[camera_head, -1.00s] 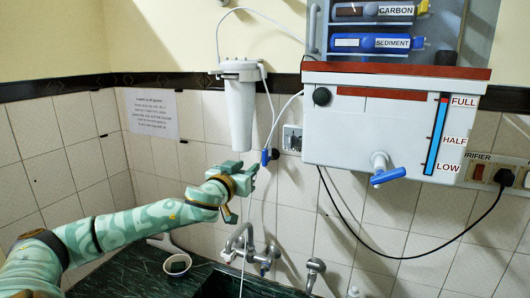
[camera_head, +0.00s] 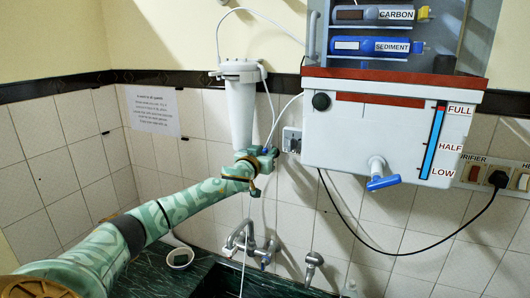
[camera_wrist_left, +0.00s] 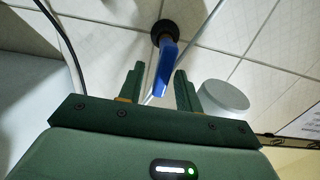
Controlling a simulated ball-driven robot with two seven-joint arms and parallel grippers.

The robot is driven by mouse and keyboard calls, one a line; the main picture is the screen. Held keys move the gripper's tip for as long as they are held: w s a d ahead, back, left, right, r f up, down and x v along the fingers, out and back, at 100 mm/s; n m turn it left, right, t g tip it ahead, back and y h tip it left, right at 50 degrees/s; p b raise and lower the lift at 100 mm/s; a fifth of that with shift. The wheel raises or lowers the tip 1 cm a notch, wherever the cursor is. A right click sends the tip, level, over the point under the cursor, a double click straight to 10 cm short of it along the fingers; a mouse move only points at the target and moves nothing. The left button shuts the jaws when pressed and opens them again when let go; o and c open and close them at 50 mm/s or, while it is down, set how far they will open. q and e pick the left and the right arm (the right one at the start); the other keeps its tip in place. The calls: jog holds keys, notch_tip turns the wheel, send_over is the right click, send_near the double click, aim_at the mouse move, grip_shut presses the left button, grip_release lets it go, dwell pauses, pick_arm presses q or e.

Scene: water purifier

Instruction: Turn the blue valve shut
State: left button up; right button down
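The blue valve (camera_wrist_left: 165,66) has a blue lever handle and a dark round base on the tiled wall in the left wrist view. In the head view only a small bit of blue (camera_head: 265,151) shows at my left gripper (camera_head: 270,155). In the left wrist view, the two green fingers of my left gripper (camera_wrist_left: 160,84) are apart, with the blue handle seen between them. I see no finger clearly pressing on it. My right gripper is in neither view.
A white filter housing (camera_head: 240,105) hangs just left of and above my left gripper. The white purifier tank (camera_head: 375,135) with its blue-handled tap (camera_head: 383,182) is to the right. Wall faucets (camera_head: 250,245) stand below, over the dark counter (camera_head: 150,270).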

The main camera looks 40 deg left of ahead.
pick_arm(q)
grip_shut()
jog(key=shift+d+m, duration=0.1)
jog(key=shift+m, duration=0.3)
jog(key=d+f+m+p, duration=0.1)
jog(key=m, duration=0.4)
jog(key=d+f+m+p, duration=0.1)
jog(key=m, duration=0.5)
jog(key=w+d+f+m+p, duration=0.1)
jog(key=m, duration=0.5)
jog(key=shift+f, duration=0.2)
jog(key=shift+m, duration=0.3)
grip_release()
